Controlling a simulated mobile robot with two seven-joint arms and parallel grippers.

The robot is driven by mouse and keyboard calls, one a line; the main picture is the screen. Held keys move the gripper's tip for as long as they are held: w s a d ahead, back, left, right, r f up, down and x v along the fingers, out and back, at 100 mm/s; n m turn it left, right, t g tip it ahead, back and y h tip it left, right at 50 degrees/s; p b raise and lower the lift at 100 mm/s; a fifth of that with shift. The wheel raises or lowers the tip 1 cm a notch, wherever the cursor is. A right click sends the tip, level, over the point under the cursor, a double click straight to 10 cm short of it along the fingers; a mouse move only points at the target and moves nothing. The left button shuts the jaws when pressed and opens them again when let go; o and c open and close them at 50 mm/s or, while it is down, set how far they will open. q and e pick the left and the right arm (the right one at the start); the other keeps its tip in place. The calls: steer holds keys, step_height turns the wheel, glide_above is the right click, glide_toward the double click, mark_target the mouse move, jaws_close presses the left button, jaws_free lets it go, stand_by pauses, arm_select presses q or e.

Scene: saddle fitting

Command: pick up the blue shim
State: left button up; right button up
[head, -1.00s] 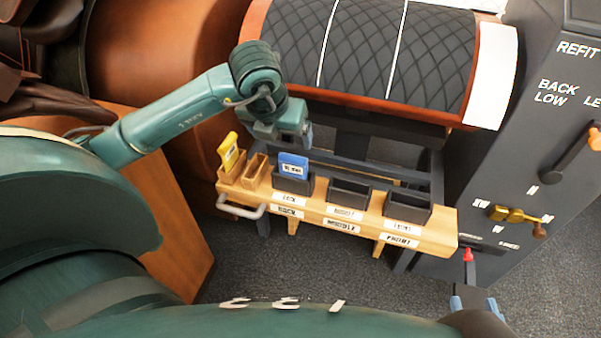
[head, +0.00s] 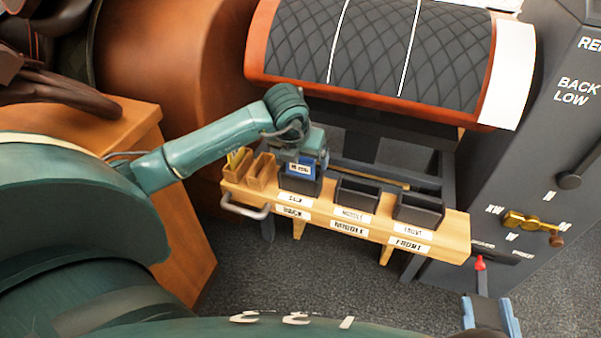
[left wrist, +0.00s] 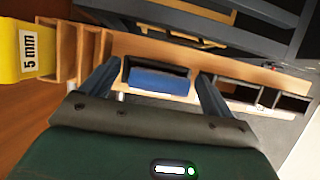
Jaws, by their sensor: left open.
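The blue shim (head: 299,169) stands in the leftmost dark box on the wooden rack, with a white label near its top. It also shows in the left wrist view (left wrist: 158,82), where its blue edge lies between my fingers. My left gripper (head: 307,160) is just above that box, pointing down, and is open. In the left wrist view its two fingers (left wrist: 157,88) stand apart on either side of the shim, with gaps on both sides. My right gripper (head: 490,313) is at the bottom right with its blue fingers apart, away from the rack.
A yellow shim (left wrist: 24,50), marked 5 mm, stands in the wooden slots (head: 263,172) left of the box. Two empty dark boxes (head: 356,196) sit to the right. A red-knobbed lever (head: 481,263) and a dark control panel (head: 560,150) stand at right. A quilted saddle panel (head: 375,50) lies behind.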

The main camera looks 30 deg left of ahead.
arm_select(q)
steer(key=shift+c, duration=0.4)
steer(key=c, duration=1.2)
steer(key=shift+r, duration=0.15)
steer(key=shift+c, duration=0.2)
